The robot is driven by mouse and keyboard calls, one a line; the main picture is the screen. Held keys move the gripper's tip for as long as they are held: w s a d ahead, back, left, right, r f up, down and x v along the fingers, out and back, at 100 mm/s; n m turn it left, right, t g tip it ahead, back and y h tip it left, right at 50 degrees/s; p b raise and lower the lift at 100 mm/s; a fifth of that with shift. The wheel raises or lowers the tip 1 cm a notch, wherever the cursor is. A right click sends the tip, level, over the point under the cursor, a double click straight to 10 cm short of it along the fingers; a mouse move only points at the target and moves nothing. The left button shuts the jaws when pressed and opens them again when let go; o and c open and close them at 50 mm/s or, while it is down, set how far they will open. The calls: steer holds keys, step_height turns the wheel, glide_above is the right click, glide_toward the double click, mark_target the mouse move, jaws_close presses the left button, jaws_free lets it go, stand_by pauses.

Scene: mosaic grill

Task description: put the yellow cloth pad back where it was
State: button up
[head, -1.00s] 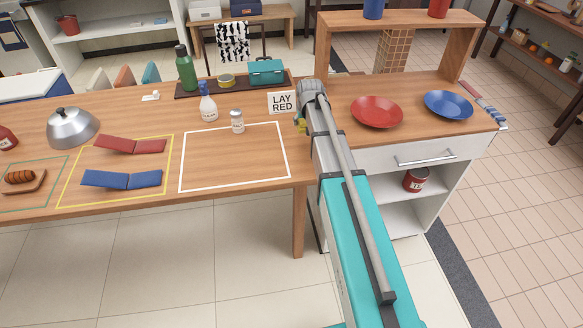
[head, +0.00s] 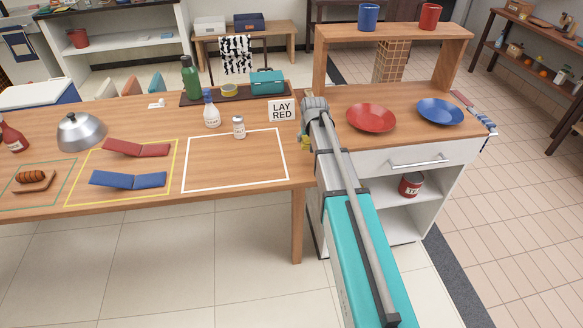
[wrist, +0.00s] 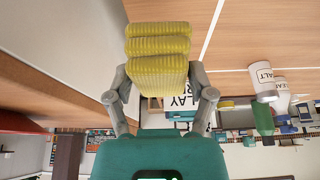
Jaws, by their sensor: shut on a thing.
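The yellow cloth pad (wrist: 158,45), ribbed and folded in layers, fills the upper middle of the wrist view. My gripper (wrist: 160,76) is shut on it, with a finger at either side. In the head view my arm reaches over the table's right end, and its wrist hides most of the gripper. Only a small yellowish bit of the pad (head: 305,142) shows beside the arm there. I cannot tell whether the pad touches the tabletop.
A white-outlined area (head: 235,163) lies bare on the table (head: 215,195). A red plate (head: 371,118) and a blue plate (head: 440,112) sit on the right counter.

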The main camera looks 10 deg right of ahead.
steer(key=shift+a, duration=0.3)
steer(key=shift+s+a, duration=0.15)
steer(key=shift+s, duration=0.05)
steer(key=s+a+r+p, duration=0.2)
steer(key=s, duration=0.4)
steer(key=s+a+r+p, duration=0.2)
steer(key=s+a, duration=0.1)
steer(key=s, duration=0.4)
steer(key=shift+s+a+r, duration=0.15)
steer(key=shift+a, duration=0.05)
steer(key=w+d+f+b, duration=0.1)
steer(key=w+f+b, duration=0.2)
steer(key=w, duration=0.1)
steer(key=w+d+f+b, duration=0.1)
steer(key=w+f+b, duration=0.2)
steer(key=w, duration=0.1)
steer(key=w+d+f+b, duration=0.1)
steer(key=w+f+b, duration=0.1)
steer(key=w+f, duration=0.1)
steer(key=shift+w+d+b, duration=0.1)
steer(key=shift+w+b, duration=0.3)
steer(key=shift+w, duration=0.5)
steer(key=shift+f, duration=0.1)
